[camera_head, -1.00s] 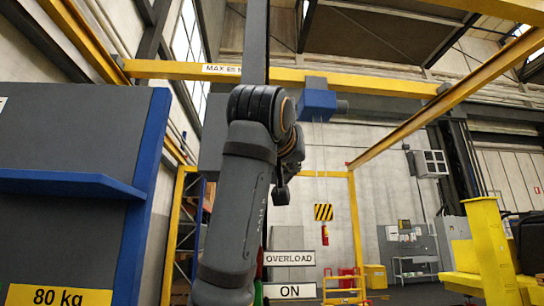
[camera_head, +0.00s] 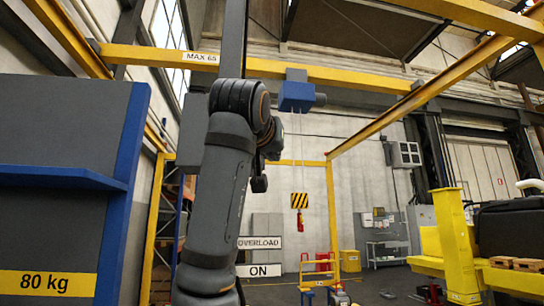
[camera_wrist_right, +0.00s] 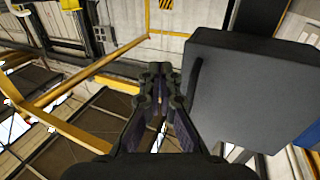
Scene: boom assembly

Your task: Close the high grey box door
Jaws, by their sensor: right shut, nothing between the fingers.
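A large dark grey panel with rounded corners, part of the grey box (camera_wrist_right: 250,95), fills the right of the right wrist view. A dark bar like a handle (camera_wrist_right: 194,84) runs along its left edge. My right gripper (camera_wrist_right: 160,72) is shut and empty, just left of this bar; I cannot tell whether they touch. In the head view, a grey box side (camera_head: 191,135) shows left of my arm, which hides much of it. The tip of my right gripper (camera_head: 259,184) is small and partly hidden behind my arm. How far the door stands open is unclear. My left gripper is out of view.
A grey and blue shelf unit (camera_head: 60,180) marked 80 kg stands close on the left. A yellow overhead beam (camera_head: 345,76) crosses above, with a blue hoist (camera_head: 296,95) and a striped hook block (camera_head: 299,200). A yellow post (camera_head: 455,240) stands at right.

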